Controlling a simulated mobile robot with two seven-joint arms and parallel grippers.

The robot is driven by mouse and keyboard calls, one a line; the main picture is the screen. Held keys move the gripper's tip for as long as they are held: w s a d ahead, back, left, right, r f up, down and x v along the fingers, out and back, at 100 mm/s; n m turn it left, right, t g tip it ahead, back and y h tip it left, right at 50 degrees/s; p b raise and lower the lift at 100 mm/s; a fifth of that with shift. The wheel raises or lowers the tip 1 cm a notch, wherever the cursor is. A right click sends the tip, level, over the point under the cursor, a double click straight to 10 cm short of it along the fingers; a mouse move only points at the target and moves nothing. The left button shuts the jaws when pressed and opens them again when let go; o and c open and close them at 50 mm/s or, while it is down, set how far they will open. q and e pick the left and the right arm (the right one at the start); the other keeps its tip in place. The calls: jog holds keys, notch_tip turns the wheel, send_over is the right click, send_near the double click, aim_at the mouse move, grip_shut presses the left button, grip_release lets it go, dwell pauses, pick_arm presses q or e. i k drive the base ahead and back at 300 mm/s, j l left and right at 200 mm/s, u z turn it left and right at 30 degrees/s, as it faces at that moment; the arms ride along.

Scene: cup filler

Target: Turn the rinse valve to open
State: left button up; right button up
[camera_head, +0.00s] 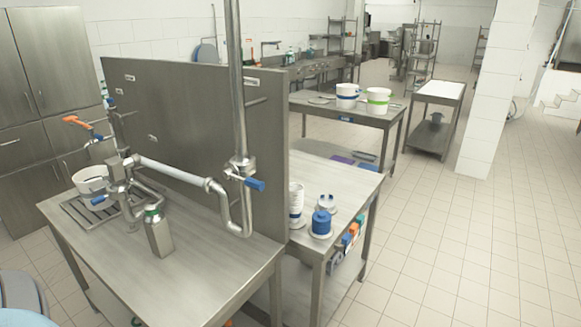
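The pipework stands on a steel table in front of an upright steel panel. It has several levers: a blue one (255,184) on the right vertical pipe, another blue one (99,200) low on the left, and an orange one (76,121) at the upper left. No label shows which lever is the rinse valve, and I cannot tell its open or shut setting. A metal canister with a green ring (159,232) is under the pipework. A white container (90,180) sits on the drain grate at left. Neither of my grippers is in view.
The steel table (175,285) has bare surface at its front. Behind the steel panel (200,125), another table holds a white stack (296,200) and a blue spool-like item (321,223). The tiled floor (460,250) is clear on the right.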

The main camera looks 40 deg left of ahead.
aim_at(255, 184)
jog(key=i+l+u, duration=0.1)
jog(key=u, duration=0.35)
jog(key=i+l+u, duration=0.1)
jog(key=l+u, duration=0.2)
jog(key=u, duration=0.15)
jog(key=l+u, duration=0.25)
jog(key=u, duration=0.25)
jog(key=i, duration=0.05)
